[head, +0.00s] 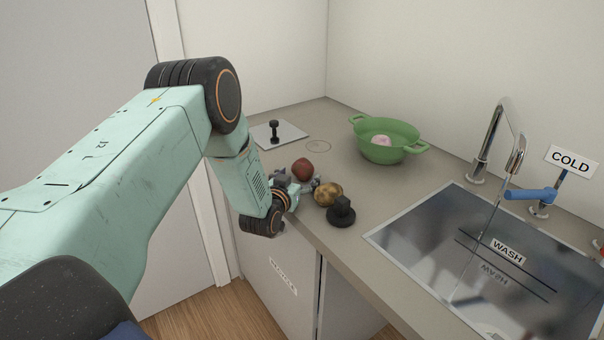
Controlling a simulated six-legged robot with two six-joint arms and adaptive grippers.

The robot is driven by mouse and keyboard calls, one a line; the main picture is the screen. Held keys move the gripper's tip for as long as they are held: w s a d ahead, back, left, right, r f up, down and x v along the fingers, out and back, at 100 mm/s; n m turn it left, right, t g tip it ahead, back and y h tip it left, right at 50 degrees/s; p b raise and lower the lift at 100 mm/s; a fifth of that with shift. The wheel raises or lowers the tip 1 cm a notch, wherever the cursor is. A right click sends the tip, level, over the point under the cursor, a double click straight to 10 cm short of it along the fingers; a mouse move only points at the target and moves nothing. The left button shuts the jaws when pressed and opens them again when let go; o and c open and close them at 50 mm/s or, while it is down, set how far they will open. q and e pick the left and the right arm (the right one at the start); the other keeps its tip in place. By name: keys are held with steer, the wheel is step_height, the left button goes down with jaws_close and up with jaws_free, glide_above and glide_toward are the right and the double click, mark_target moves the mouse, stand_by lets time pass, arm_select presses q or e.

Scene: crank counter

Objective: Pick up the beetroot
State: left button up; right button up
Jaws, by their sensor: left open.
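The beetroot (302,169) is a dark red, rounded thing on the grey counter, near its front edge. My left gripper (304,187) is open and low over the counter, close beside the beetroot on its near side. The arm's wrist hides part of the gripper, and I cannot tell whether a finger touches the beetroot. A brown potato (328,194) lies just to the right of the gripper. My right gripper is not in view.
A black knobbed object (341,212) stands near the potato. A green two-handled colander (388,143) holds a pale pinkish item. A plate with a black crank-like post (274,133) is at the back left. The sink (400,232) with tap and blue COLD lever (530,194) is right.

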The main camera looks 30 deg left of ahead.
arm_select(q)
steer(key=shift+s+d+r, duration=0.25)
steer(key=shift+d+r, duration=0.1)
steer(key=shift+r, duration=0.15)
steer(key=shift+w+a+f, duration=0.35)
steer(key=shift+w+f, duration=0.05)
steer(key=shift+f, duration=0.1)
steer(key=c, duration=0.5)
steer(key=shift+s+d+r, duration=0.25)
steer(key=shift+s+r, duration=0.05)
steer(key=shift+r, duration=0.1)
steer(key=c, duration=0.4)
steer(key=shift+c, duration=0.9)
steer(key=shift+w+a+f, duration=0.2)
steer(key=shift+w, duration=0.05)
steer(key=shift+c, duration=1.1)
